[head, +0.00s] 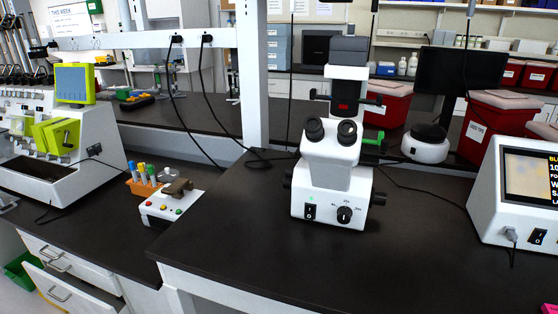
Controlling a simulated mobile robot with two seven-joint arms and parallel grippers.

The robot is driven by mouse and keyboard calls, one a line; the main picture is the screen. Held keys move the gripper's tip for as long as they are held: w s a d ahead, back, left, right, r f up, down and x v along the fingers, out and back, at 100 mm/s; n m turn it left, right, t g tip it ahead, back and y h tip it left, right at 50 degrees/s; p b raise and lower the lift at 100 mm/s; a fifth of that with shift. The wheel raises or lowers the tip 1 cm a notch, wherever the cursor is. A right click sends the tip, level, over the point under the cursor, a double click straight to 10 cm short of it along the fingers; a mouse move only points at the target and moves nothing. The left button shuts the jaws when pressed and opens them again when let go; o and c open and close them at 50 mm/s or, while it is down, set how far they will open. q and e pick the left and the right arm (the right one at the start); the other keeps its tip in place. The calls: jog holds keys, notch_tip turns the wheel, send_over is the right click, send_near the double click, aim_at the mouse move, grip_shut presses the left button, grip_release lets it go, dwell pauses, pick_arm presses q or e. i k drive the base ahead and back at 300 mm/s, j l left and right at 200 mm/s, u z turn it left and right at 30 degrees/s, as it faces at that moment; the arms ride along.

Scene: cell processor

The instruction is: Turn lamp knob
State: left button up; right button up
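A white microscope (334,170) with two black eyepieces stands upright on the dark bench, right of centre. On the front of its base is a round black knob (344,214) with small markings around it, too small to read. A black rocker switch (310,211) sits to the left of the knob, with a small green light above it. The way the knob points is not clear at this size. Neither of my grippers shows in the head view, and nothing touches the knob.
The dark bench top (330,265) in front of the microscope is clear. A white device with a screen (530,175) stands at the right. A small button box (170,202) and an orange tube rack (147,187) are left. A white post (251,90) rises behind.

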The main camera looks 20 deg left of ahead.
aim_at(288, 173)
jog(key=i+j+z, duration=0.1)
jog(key=j, duration=0.25)
jog(key=i+j, duration=0.15)
jog(key=j, duration=0.25)
jog(key=i+j+z, duration=0.15)
jog(key=j, duration=0.2)
jog(key=i+j, duration=0.1)
jog(key=j, duration=0.3)
jog(key=i+j+z, duration=0.15)
jog(key=j, duration=0.25)
